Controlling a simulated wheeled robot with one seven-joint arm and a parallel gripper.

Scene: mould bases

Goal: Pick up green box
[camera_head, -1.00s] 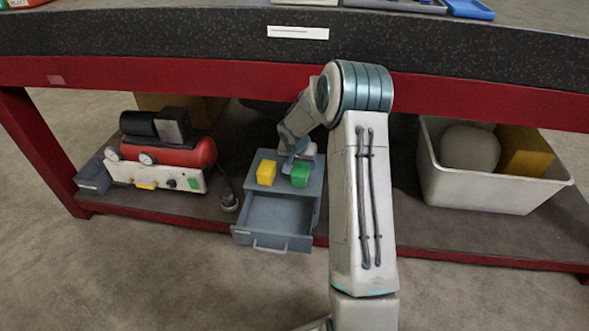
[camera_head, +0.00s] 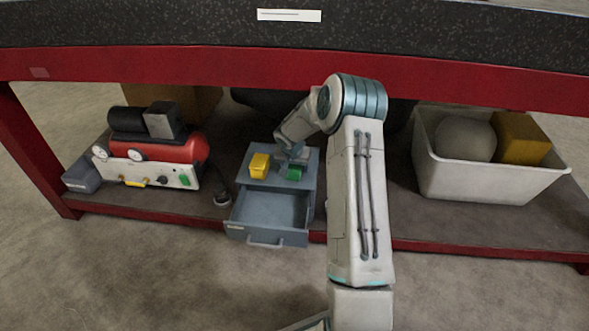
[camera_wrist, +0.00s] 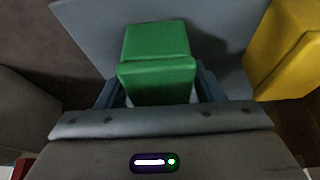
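The green box (camera_head: 291,174) sits on top of the small grey drawer cabinet, right of the yellow box (camera_head: 259,166). My gripper (camera_head: 293,160) is down at the green box and hides its upper part in the head view. In the wrist view the green box (camera_wrist: 156,60) lies between my two fingers (camera_wrist: 160,92), one on each side. The fingers are apart, with a small light gap beside the box near the right finger. The yellow box (camera_wrist: 285,50) is at the right of the wrist view, outside the fingers.
The cabinet's drawer (camera_head: 268,210) is pulled open and looks empty. A red compressor (camera_head: 155,148) stands to the left, and a white bin (camera_head: 490,183) with a ball and a yellow block to the right.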

